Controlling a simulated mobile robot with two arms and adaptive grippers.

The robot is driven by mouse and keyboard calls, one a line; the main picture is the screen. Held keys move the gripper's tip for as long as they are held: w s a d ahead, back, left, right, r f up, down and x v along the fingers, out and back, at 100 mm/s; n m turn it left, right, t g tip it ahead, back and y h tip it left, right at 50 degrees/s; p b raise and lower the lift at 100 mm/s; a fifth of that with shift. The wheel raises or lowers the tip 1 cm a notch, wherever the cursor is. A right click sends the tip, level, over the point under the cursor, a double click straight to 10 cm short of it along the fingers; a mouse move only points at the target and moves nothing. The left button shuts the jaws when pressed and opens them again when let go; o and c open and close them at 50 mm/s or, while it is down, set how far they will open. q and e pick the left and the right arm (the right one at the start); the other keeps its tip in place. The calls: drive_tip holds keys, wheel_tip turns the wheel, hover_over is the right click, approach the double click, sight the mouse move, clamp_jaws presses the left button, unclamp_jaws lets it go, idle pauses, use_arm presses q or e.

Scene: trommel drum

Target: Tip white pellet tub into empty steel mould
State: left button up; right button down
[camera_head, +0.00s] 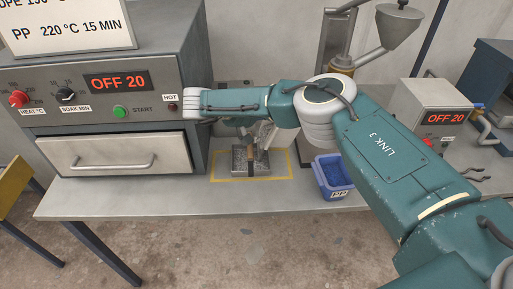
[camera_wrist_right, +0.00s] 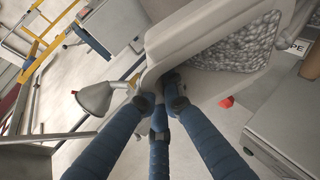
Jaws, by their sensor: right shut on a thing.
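In the right wrist view, the blue-grey fingers of my right gripper (camera_wrist_right: 165,92) are shut on the wall of a pale tub (camera_wrist_right: 190,42). Grey-white pellets (camera_wrist_right: 242,45) show inside the tub. In the head view, my right arm crosses from the right and hides most of the gripper and the tub. The steel mould (camera_head: 243,168) sits on the bench inside a yellow outline, below my wrist. A brown upright piece shows at its middle. The inside of the mould cannot be made out clearly. My left gripper is out of view.
The oven (camera_head: 105,105) with a shut drawer stands left of the mould. A blue tub (camera_head: 333,178) marked PP stands right of it near the front edge. A hopper (camera_head: 395,22) and a small control box (camera_head: 437,115) stand behind my right arm.

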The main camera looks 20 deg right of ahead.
drive_tip(key=shift+w+a+r+h+b, duration=0.15)
drive_tip(key=shift+a+h+b, duration=0.25)
drive_tip(key=shift+b, duration=0.25)
drive_tip(key=shift+r, duration=0.15)
drive_tip(key=shift+a+b, duration=0.1)
drive_tip(key=shift+b, duration=0.3)
drive_tip(key=shift+w+a+n+h+b, duration=0.1)
drive_tip(key=shift+a+n+h+b, duration=0.25)
drive_tip(key=shift+h+b, duration=0.25)
drive_tip(key=shift+r, duration=0.2)
